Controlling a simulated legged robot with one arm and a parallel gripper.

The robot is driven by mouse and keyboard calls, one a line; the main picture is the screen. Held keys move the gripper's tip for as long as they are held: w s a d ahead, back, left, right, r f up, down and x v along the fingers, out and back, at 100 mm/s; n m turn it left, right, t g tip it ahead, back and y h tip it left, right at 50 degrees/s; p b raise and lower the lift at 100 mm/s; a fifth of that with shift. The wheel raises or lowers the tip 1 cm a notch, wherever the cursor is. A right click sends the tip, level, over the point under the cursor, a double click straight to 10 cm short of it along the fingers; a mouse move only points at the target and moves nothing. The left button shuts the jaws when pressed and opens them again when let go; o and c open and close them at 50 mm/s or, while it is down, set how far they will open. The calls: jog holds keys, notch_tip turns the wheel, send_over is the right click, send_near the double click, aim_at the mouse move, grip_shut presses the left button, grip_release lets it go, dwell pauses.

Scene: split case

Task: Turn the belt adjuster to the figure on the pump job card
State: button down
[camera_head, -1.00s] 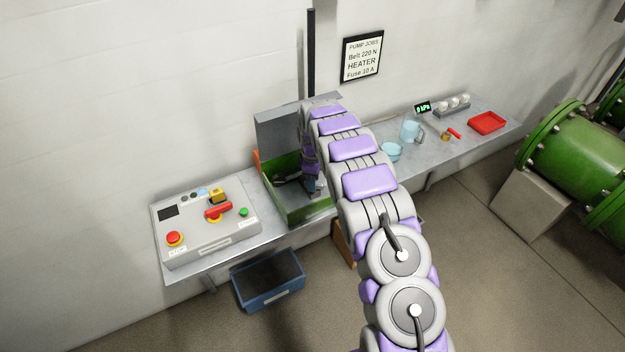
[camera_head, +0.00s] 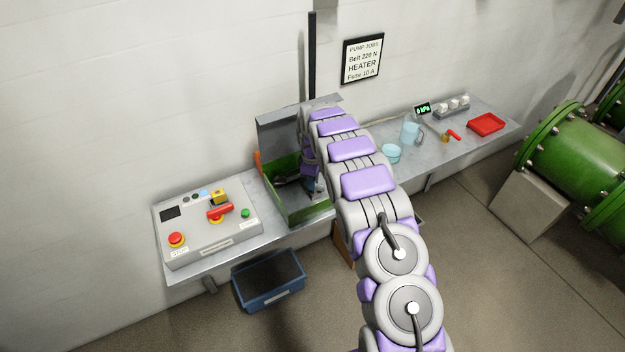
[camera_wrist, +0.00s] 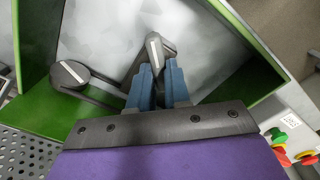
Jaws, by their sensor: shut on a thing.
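The pump job card (camera_head: 362,59) hangs on the wall and reads "PUMP JOBS, Belt 220 N, HEATER, Fuse 10 A". The green case (camera_head: 313,213) stands open on the bench, its grey lid raised. My gripper (camera_wrist: 158,72) reaches down into it. In the wrist view its blue fingers are shut on a dark grey adjuster (camera_wrist: 158,46) with a white stripe on top. A round pulley (camera_wrist: 70,74) with a white stripe lies left of it, with a dark belt (camera_wrist: 98,97) running towards my fingers. I cannot read any scale figures. My arm hides part of the case in the head view.
A blue bin (camera_head: 268,293) sits below the bench. Right of my arm are a cyan bowl (camera_head: 391,153), a jug (camera_head: 410,132) and a red tray (camera_head: 486,123).

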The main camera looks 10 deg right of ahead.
jog(key=shift+w+r+m+p, duration=0.15)
jog(key=shift+r+m+p, duration=0.1)
jog(key=shift+m+p, duration=0.85)
jog(key=m+p, duration=0.1)
jog(key=m, duration=0.2)
jog(key=shift+d+m+p, duration=0.1)
jog(key=shift+m+p, duration=0.3)
jog(key=m+p, duration=0.1)
jog(key=m, duration=0.2)
jog(key=m+p, duration=0.1)
jog(key=m, duration=0.2)
jog(key=shift+w+d+f, duration=0.1)
jog(key=shift+w+d, duration=0.1)
jog(key=shift+m, duration=0.4)
jog(key=c, duration=1.1)
grip_release()
jog(key=shift+f, duration=0.1)
notch_tip(320, 180, up, 17)
jog(key=shift+r+p, duration=0.1)
jog(key=shift+p, duration=1)
jog(key=shift+s+r, duration=0.1)
